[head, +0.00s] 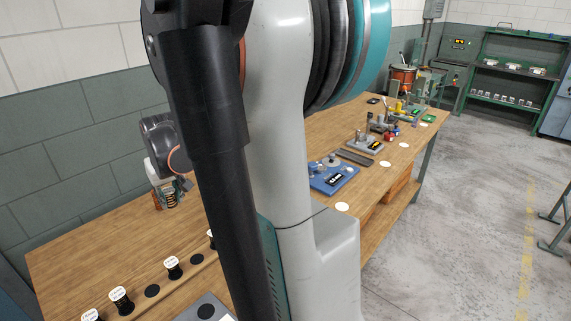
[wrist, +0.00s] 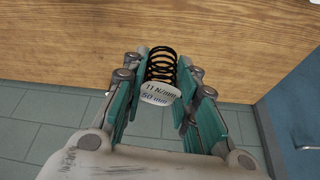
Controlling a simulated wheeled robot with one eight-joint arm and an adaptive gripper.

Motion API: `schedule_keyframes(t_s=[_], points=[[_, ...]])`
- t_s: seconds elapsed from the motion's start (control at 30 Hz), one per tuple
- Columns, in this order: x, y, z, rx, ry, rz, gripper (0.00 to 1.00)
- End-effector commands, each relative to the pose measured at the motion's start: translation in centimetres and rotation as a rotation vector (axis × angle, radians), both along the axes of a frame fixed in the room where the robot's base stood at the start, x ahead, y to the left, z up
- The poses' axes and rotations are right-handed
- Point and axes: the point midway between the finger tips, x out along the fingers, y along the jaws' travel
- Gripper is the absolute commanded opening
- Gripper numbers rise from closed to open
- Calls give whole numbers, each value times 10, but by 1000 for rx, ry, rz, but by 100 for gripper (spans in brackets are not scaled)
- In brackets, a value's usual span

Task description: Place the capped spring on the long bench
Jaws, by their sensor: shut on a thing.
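The capped spring (wrist: 161,70), a black coil with a white end cap reading "11 N/mm 50 mm", is between the teal finger pads of my gripper (wrist: 162,75) in the wrist view. My gripper is shut on it. The wooden top of the long bench (wrist: 75,35) fills the upper part of that view beyond the spring; I cannot tell whether the spring touches it. In the head view the long bench (head: 95,250) runs along the wall from lower left to far right.
Several black items with white tops (head: 121,299) stand in a row among dark round spots (head: 152,291) at the bench's near end. A blue fixture (head: 333,176) and other devices occupy the far part. A blue surface (wrist: 295,110) is at right in the wrist view.

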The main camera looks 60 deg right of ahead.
Motion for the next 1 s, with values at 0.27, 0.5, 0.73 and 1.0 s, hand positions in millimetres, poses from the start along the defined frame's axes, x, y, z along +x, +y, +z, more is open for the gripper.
schedule_keyframes(t_s=[0.27,0.5,0.73,1.0], points=[[-1,-3,-7,0,0,-5,4],[0,-3,-63,0,0,-5,4],[-1,-3,-118,0,0,-5,4],[-1,-3,-155,0,0,-5,4]])
